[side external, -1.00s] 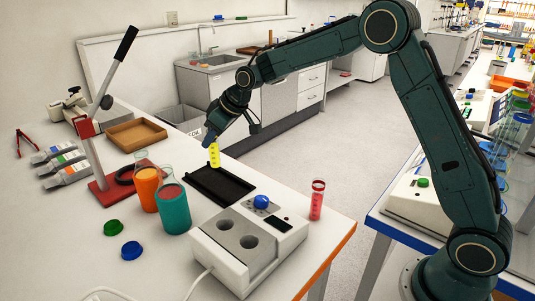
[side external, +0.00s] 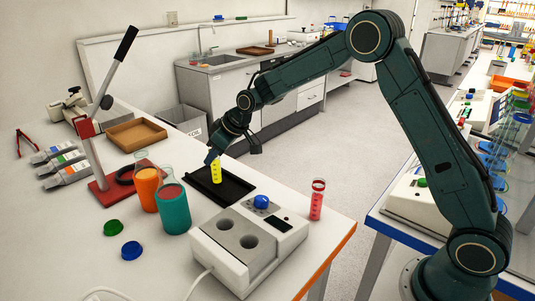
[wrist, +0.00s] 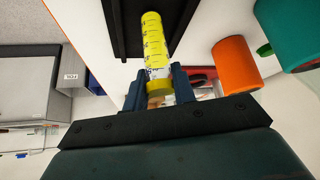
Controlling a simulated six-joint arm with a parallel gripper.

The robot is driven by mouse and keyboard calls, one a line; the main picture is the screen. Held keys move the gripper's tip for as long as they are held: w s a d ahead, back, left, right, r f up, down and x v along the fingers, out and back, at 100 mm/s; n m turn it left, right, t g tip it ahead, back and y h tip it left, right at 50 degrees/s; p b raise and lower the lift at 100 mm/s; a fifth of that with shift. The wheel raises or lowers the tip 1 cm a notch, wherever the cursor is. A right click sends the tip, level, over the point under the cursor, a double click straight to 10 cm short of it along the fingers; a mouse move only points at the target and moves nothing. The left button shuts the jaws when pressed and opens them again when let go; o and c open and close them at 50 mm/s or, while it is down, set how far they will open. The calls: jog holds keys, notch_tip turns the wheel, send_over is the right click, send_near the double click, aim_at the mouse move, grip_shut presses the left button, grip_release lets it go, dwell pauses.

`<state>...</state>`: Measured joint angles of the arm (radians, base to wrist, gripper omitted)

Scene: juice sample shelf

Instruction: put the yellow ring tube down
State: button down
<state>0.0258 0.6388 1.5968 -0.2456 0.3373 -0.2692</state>
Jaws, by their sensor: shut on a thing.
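The yellow ring tube (side external: 216,173) is upright over the black tray (side external: 240,196) in the side external view. My gripper (side external: 213,158) is shut on the upper part of the tube, from above. In the wrist view the yellow tube (wrist: 154,50) runs out from between my gripper's fingers (wrist: 167,88), with the black tray (wrist: 121,28) beyond it. The tube's lower end is at or very close to the tray floor; I cannot tell whether it touches.
An orange container (side external: 147,188) and a teal one (side external: 173,209) stand left of the tray. A white device (side external: 250,244) with round wells is in front. A wooden tray (side external: 137,134) lies behind.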

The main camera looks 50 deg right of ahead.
jog(key=shift+f, duration=0.15)
jog(key=c, duration=1.1)
grip_release()
jog(key=shift+c, duration=0.2)
jog(key=shift+v, duration=0.75)
jog(key=v, duration=1)
jog(key=shift+s+r, duration=0.2)
jog(key=shift+r, duration=0.1)
